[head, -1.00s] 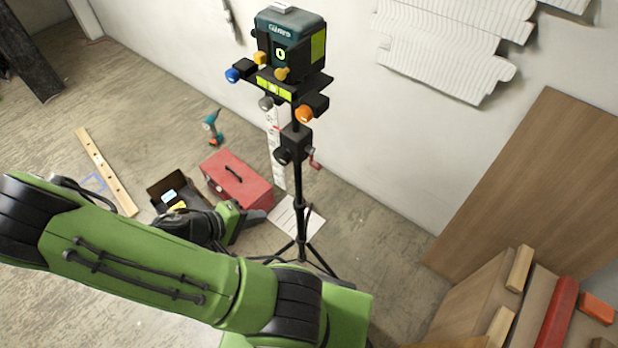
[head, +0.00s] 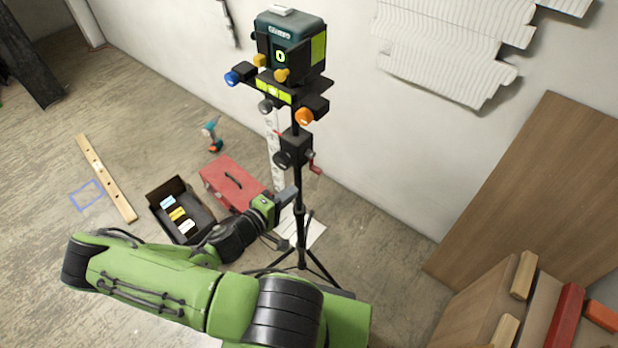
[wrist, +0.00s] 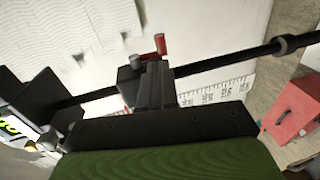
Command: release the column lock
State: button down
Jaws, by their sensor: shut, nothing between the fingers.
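A tripod stands in the middle of the head view with a thin black column (head: 299,195). On the column sits a black block (head: 297,143) with a dark round knob (head: 283,159) on its left and a red crank (head: 315,168) on its right. I cannot tell for certain which part is the column lock. My gripper (head: 289,196) is shut and empty, below the block and close to the column's left. In the wrist view, the fingers (wrist: 155,85) overlap the block in the picture, with the red crank (wrist: 155,45) just beyond. Contact cannot be told.
A teal laser level (head: 290,45) tops the tripod, with blue, grey and orange knobs on the mount below. A red toolbox (head: 228,178) and a black open box (head: 163,192) are on the floor behind my arm. Wood boards (head: 545,190) lean at right.

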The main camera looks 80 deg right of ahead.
jog(key=x, duration=0.9)
jog(key=shift+f, duration=0.2)
